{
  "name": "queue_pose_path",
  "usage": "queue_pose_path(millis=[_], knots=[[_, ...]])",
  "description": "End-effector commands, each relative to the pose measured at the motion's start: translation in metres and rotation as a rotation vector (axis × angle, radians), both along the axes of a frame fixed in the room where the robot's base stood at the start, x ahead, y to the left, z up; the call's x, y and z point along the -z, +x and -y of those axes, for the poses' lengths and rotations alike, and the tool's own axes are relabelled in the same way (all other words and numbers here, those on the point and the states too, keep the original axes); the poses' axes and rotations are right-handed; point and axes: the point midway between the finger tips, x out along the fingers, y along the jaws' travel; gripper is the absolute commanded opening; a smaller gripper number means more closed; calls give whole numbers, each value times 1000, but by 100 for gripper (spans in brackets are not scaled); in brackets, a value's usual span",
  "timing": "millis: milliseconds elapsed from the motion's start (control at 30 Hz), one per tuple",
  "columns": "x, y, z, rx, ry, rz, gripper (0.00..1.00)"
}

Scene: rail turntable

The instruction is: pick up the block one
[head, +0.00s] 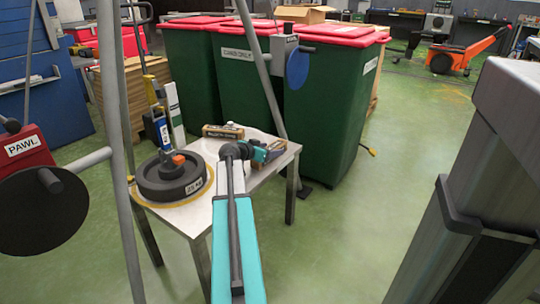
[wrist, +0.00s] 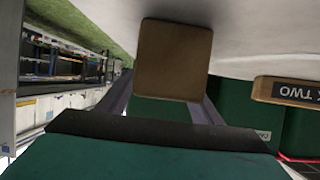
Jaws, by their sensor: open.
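My gripper (head: 262,152) is over the small metal table (head: 207,219) in the head view. In the wrist view my gripper (wrist: 166,98) is open, with a plain wooden block (wrist: 173,58) in line with the gap between its two fingers. No label shows on this block's visible face, and I cannot tell whether the fingers touch it. A second wooden block (wrist: 286,90), whose label ends in "TWO", lies apart to the right. A labelled block (head: 222,131) also lies at the back of the table in the head view.
A round black weight (head: 171,181) sits on a yellowish disc (head: 150,205) at the table's left. Green bins with red lids (head: 328,110) stand behind the table. Grey poles (head: 113,130) and a red box marked PAWL (head: 24,148) are at left. Green floor (head: 340,225) is open at right.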

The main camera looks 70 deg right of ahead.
Motion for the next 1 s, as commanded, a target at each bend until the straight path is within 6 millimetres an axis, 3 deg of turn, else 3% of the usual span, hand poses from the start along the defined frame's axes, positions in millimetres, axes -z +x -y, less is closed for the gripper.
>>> queue_pose_path(millis=[267,600,1000], knots=[[0,0,0,1,0,0,59],[0,-1,0,1,0,0,7],[-6,-1,0,2,-1,-1,7]])
